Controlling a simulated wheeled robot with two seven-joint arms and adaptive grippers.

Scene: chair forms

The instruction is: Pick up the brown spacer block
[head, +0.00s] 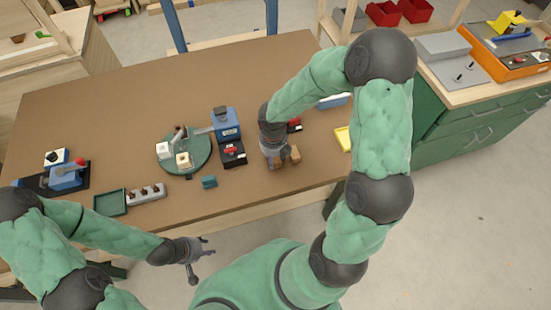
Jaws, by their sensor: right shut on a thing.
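The brown spacer block (295,154) is a small tan-brown block near the front edge of the brown worktable, right of centre. My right gripper (284,161) points down at it and is shut on it; the fingers and wrist hide part of the block. I cannot tell whether the block touches the tabletop. My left gripper (203,262) is open and empty, in front of the table's front edge, with its fingers spread apart.
On the worktable (100,105) stand a green round plate (196,150) with small blocks, a blue vise (226,124), a green tray (110,203), a grey block strip (147,194) and a yellow tray (343,138). A green cabinet (430,135) stands right. The table's back left is clear.

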